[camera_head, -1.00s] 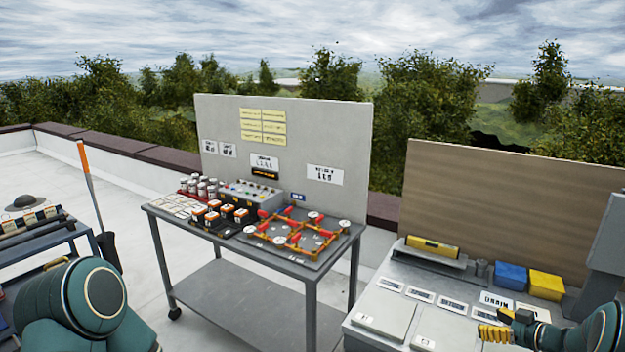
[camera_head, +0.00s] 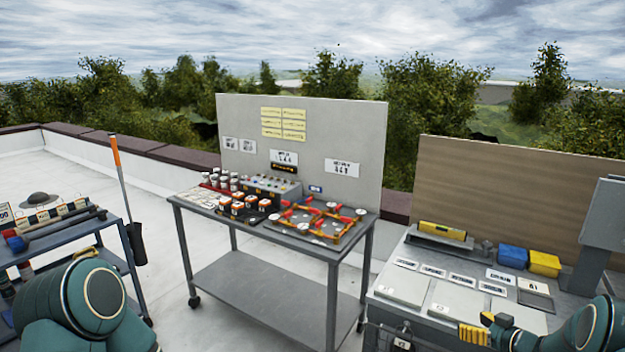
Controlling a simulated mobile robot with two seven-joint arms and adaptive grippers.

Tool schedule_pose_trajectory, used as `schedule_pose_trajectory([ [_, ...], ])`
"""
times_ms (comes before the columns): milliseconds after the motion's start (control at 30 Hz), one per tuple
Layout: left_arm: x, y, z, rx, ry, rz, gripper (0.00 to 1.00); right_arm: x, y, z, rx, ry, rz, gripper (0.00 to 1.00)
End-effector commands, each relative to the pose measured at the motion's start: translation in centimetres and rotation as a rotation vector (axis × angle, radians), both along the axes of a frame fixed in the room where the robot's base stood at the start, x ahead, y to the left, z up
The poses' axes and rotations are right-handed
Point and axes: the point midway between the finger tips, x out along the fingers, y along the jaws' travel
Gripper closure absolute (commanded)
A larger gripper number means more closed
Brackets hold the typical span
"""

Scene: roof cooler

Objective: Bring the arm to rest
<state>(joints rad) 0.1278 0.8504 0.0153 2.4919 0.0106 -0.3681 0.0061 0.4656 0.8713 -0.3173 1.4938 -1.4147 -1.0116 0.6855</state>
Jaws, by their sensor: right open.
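My right gripper (camera_head: 474,333) is at the lower right, its yellow fingers pointing left, low in front of the grey bench (camera_head: 385,318). It is open, and I see nothing between its fingers. My right arm (camera_head: 590,325) is teal and comes in from the right edge. My left arm (camera_head: 90,300) shows as a teal joint at the lower left.
A wheeled grey table (camera_head: 255,290) with a valve-and-pipe board (camera_head: 318,222) and orange-white blocks (camera_head: 237,208) stands in the middle. Yellow (camera_head: 545,263) and blue (camera_head: 513,256) bins sit on the right bench. A blue cart (camera_head: 60,240) stands left. Roof floor between is clear.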

Motion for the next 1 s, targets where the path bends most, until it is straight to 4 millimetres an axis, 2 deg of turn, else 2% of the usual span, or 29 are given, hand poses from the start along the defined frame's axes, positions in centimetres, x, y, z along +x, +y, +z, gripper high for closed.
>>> schedule_pose_trajectory([
  [33,0.0,0.0,0.0,-0.001,-0.001,-0.001,0.54,0.1,1.7,-0.8,0.028,0.015,-0.03,0.25],
  [133,0.1,-0.1,0.0,-0.001,-0.001,-0.001,0.54,-0.1,4.9,-2.3,0.077,0.055,-0.105,0.25],
  [267,0.0,-0.1,0.0,-0.001,-0.001,-0.001,0.54,-1.7,10.3,-5.1,0.137,0.168,-0.204,0.25],
  [367,0.0,0.0,0.0,0.0,0.0,-0.001,0.54,-4.8,15.4,-7.9,0.168,0.318,-0.271,0.25],
  [433,0.0,0.0,0.0,0.0,0.0,0.0,0.54,-7.9,19.1,-9.7,0.178,0.444,-0.304,0.25],
  [500,0.0,0.0,0.0,0.0,0.0,-0.001,0.54,-11.8,22.6,-11.2,0.176,0.578,-0.321,0.25],
  [600,0.0,0.0,0.0,0.0,0.0,-0.001,0.54,-17.6,26.8,-12.5,0.158,0.761,-0.325,0.25],
  [700,0.0,0.0,0.0,0.0,0.0,-0.001,0.54,-23.0,29.7,-13.1,0.132,0.914,-0.317,0.25],
  [800,0.0,0.0,0.0,0.0,0.0,-0.001,0.54,-27.0,31.5,-13.1,0.109,1.022,-0.306,0.25],
  [900,0.0,0.0,0.0,0.0,0.0,-0.001,0.54,-29.5,32.4,-13.0,0.094,1.087,-0.3,0.25],
  [1000,0.0,0.0,0.0,0.0,0.0,-0.001,0.54,-30.4,32.7,-12.9,0.088,1.113,-0.297,0.25],
])
